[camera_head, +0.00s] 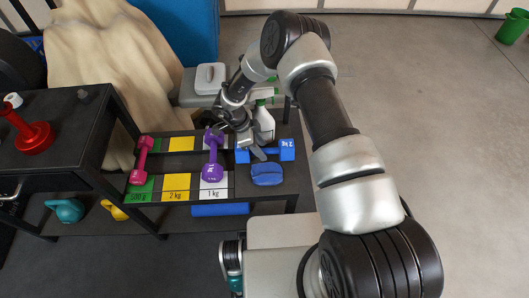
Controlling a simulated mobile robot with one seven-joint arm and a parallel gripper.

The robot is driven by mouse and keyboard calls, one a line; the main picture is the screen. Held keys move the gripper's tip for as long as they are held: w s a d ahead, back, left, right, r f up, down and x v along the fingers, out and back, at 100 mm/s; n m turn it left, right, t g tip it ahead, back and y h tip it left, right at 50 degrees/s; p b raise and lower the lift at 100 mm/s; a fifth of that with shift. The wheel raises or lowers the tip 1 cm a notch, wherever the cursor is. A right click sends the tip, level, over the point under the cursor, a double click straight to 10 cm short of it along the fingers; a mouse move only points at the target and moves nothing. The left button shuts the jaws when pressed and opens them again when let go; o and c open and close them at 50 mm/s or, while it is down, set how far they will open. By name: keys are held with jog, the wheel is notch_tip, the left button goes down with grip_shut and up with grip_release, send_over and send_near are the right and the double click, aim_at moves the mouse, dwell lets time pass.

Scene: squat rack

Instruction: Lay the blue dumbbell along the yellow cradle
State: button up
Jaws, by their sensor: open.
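The blue dumbbell (287,149) lies crosswise on the right part of the rack's shelf, its handle running left to right. My gripper (257,153) is open and reaches down at the dumbbell's handle, close to its left head. The gripper hides part of the handle, and I cannot tell whether the fingers touch it. The yellow cradle (176,187), marked 2 kg, is empty. Its yellow far part (181,144) lies behind the near part, left of the dumbbell and gripper.
A purple dumbbell (212,172) lies along the white 1 kg cradle, between the yellow cradle and my gripper. A pink dumbbell (141,161) lies along the green cradle at left. A blue pouch (267,174) sits in front of the blue dumbbell; a spray bottle (265,122) stands behind.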

jog(key=shift+d+f, duration=0.3)
jog(key=shift+f, duration=0.35)
jog(key=shift+c, duration=0.4)
grip_shut()
dwell(0.5)
jog(key=shift+w+r, duration=0.15)
jog(key=shift+r, duration=0.1)
